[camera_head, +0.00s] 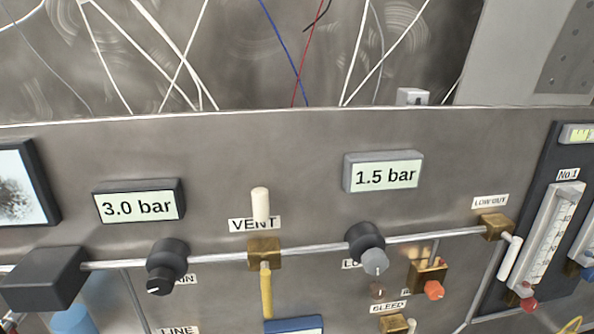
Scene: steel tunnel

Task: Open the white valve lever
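A white lever (261,206) stands upright above a brass valve block (265,253) on a horizontal pipe, in front of the VENT label (254,224). A second white lever (510,259) hangs down, slightly tilted, beside the brass block (495,227) under the LOW OUT label (490,201). A small white tip (411,326) shows by the brass BLEED block (394,324) at the bottom edge. Neither of my grippers is in view, and nothing is touching the levers.
Displays read 3.0 bar (138,207) and 1.5 bar (385,175). A dark block (45,280) juts out at lower left. Flowmeters (553,237) stand at right. Loose wires (285,52) hang behind the panel.

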